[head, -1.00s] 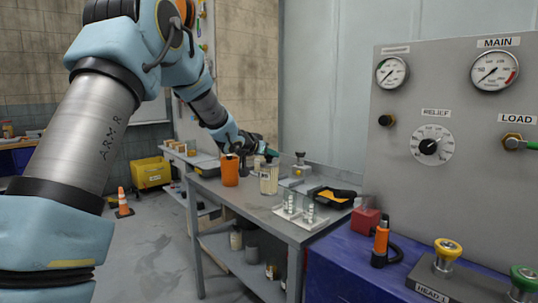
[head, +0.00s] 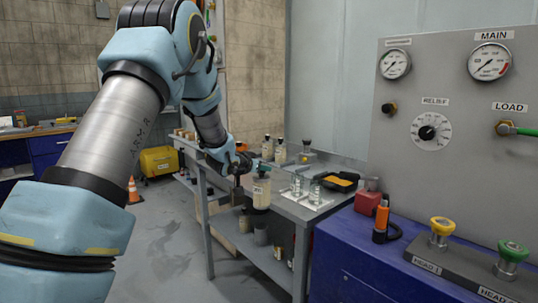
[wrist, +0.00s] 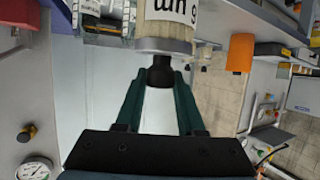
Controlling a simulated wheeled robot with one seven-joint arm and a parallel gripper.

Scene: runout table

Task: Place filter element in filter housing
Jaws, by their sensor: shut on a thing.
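The filter element seems to be the cream cylinder with a printed label (head: 261,192), hanging upright below my gripper (head: 252,168) in the head view. In the wrist view, my gripper's teal fingers (wrist: 160,85) are shut on the dark knob at the end of this labelled cylinder (wrist: 166,28). It appears in front of the grey table's edge; I cannot tell its exact height. No filter housing is clearly identifiable. An orange cylinder (wrist: 241,52) shows at the upper right of the wrist view and is not visible on the table in the head view.
The grey table (head: 285,208) holds bottles (head: 280,152), clear glass cylinders (head: 297,184) on a pale tray, and a black-and-yellow tray (head: 340,181). A red block (head: 367,202) and orange tool (head: 381,215) stand on the blue bench (head: 350,245).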

